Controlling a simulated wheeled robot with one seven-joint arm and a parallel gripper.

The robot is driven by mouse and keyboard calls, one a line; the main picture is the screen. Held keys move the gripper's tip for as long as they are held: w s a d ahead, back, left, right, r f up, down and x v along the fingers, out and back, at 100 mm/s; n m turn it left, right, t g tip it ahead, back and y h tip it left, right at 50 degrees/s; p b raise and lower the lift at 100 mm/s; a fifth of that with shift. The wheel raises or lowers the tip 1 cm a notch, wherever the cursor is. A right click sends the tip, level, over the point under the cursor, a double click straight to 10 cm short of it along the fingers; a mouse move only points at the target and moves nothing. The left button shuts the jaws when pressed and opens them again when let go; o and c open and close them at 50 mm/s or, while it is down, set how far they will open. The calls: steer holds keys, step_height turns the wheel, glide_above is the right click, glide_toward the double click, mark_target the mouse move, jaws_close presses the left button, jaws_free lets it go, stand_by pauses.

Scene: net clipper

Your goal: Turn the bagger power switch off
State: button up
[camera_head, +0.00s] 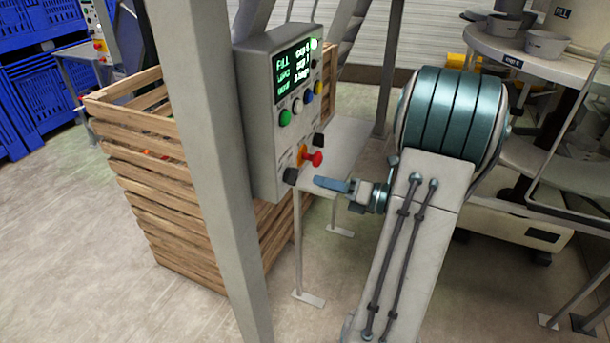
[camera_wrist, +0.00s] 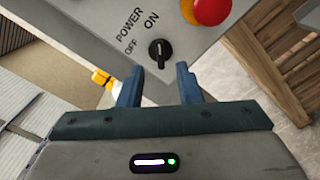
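The bagger power switch is a small black rotary knob (camera_wrist: 160,52) with a light mark, beside the printed words POWER, OFF and ON. Its mark appears to point toward ON. In the head view it is the low black knob (camera_head: 290,176) on the grey control box (camera_head: 262,120), left of the red button. My gripper (camera_wrist: 157,78) is open, its two blue fingers either side of the knob in the wrist view, with nothing between them. In the head view my gripper (camera_head: 318,182) is level with the knob, with a visible gap to it.
A red push button (camera_wrist: 212,8) on a yellow base sits close to the switch. Another black knob (camera_head: 318,140) and coloured buttons are above it. A grey post (camera_head: 205,150) and a slatted wooden crate (camera_head: 165,210) stand left of the box. Open floor lies below my gripper.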

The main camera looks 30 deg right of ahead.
mark_target(292, 176)
steer(key=x, duration=0.5)
steer(key=shift+w+a, duration=0.2)
steer(key=shift+w, duration=0.1)
jaws_close()
